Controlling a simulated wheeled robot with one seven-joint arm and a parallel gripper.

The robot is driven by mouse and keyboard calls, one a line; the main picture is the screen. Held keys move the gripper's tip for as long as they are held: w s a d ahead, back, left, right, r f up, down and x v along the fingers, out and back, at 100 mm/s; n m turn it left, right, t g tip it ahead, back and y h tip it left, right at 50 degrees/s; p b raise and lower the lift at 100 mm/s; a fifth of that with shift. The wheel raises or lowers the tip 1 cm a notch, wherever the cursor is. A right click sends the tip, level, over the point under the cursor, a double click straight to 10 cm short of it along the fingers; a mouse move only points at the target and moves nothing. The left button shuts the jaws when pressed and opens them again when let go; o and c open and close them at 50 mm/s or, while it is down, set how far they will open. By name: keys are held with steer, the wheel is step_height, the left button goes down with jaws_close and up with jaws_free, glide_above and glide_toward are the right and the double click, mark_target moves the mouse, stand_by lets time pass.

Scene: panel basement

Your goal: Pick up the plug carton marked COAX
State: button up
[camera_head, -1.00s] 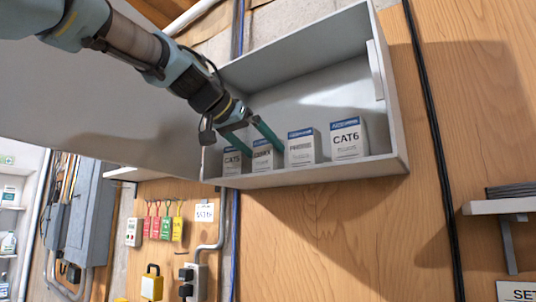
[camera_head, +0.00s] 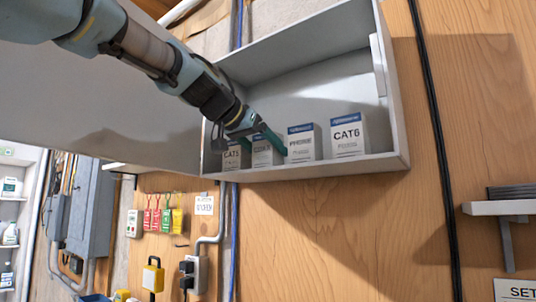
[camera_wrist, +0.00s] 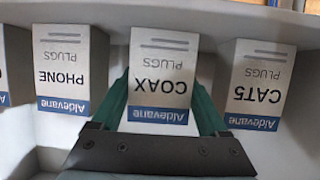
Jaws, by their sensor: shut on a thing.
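The COAX plug carton (camera_wrist: 160,75) is white with a blue band and stands in the middle of the wrist view, its print upside down there. In the head view the COAX carton (camera_head: 264,153) is second from the left in the open grey wall cabinet, partly hidden by my gripper (camera_head: 258,146). The green fingers of my gripper (camera_wrist: 163,110) are shut on the carton, one on each side.
The CAT5 carton (camera_wrist: 258,85) and the PHONE carton (camera_wrist: 70,68) stand close on either side. The CAT6 carton (camera_head: 347,137) is at the right. The cabinet (camera_head: 330,168) has a front lip, side walls and an open door (camera_head: 110,100).

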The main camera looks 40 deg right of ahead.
steer(key=c, duration=0.4)
steer(key=shift+c, duration=0.4)
steer(key=shift+r, duration=0.15)
